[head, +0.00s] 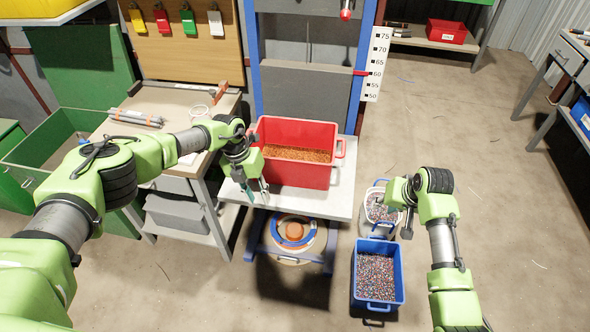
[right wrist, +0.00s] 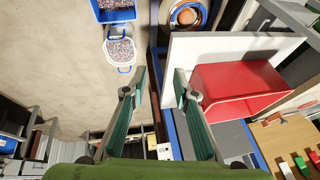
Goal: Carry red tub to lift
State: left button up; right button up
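The red tub (head: 303,175), filled with copper-coloured scrap, stands upright on the pale platform (head: 335,207) of the blue-framed lift (head: 254,62). It also shows in the right wrist view (right wrist: 228,88). My left gripper (head: 257,191) is just left of the tub's front left corner, its fingers apart with nothing between them. Whether it touches the tub is unclear, and the tub's left handle is hidden. The tub's right handle (head: 340,148) is free. My right gripper (right wrist: 160,92) is open and empty, right of the platform and apart from the tub; it also shows in the head view (head: 398,213).
A blue bin (head: 357,288) and a white bucket (head: 374,224) with granulate stand on the floor beneath my right gripper. A workbench (head: 128,131) stands left of the lift. A height scale (head: 376,62) is on the lift's right.

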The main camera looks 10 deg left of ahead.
jog(key=v, duration=1)
jog(key=shift+w+r, duration=0.3)
jog(key=shift+r, duration=0.1)
jog(key=shift+a, duration=0.1)
